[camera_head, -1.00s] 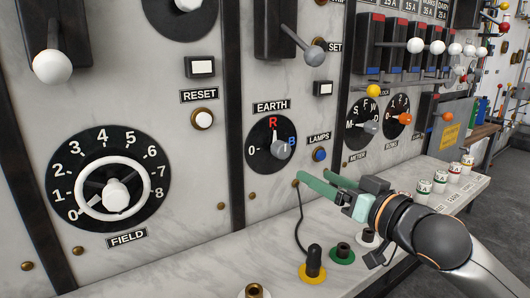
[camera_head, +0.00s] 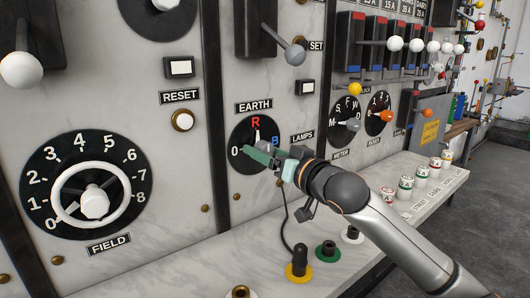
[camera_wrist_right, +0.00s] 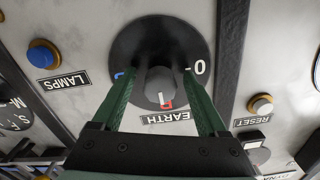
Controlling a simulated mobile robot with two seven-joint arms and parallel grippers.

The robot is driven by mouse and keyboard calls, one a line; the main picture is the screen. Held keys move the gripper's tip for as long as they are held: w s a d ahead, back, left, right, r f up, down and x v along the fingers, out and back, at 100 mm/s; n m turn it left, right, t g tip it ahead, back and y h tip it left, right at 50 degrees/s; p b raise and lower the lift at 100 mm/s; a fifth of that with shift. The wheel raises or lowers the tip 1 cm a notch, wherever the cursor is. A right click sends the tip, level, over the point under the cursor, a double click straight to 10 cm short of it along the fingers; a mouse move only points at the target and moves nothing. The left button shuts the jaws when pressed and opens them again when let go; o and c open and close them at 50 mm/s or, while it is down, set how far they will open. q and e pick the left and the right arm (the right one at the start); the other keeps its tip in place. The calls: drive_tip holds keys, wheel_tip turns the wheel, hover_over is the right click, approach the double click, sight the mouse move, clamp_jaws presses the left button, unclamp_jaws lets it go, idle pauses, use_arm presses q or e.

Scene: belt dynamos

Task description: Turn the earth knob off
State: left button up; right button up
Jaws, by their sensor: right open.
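The earth knob's round black dial (camera_head: 240,134) is on the marble panel under the EARTH label, with marks 0, red R and blue B. My right gripper (camera_head: 258,153) is at the lower part of this dial and covers much of the knob. In the right wrist view, the grey knob (camera_wrist_right: 160,82) stands between the two green fingers of my open right gripper (camera_wrist_right: 160,75), with a gap visible on each side. The knob's white pointer line is toward the red R, not 0. My left gripper is out of view.
The LAMPS button (camera_wrist_right: 44,56) and RESET button (camera_head: 183,121) flank the dial. A lever with a grey ball (camera_head: 295,54) juts out above. Coloured terminals, including a yellow-based one (camera_head: 299,263), and a black cable are below. The FIELD handwheel (camera_head: 64,178) is at left.

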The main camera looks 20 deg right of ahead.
drive_tip(key=shift+w+a, duration=0.1)
drive_tip(key=shift+w, duration=0.1)
clamp_jaws()
idle(0.6)
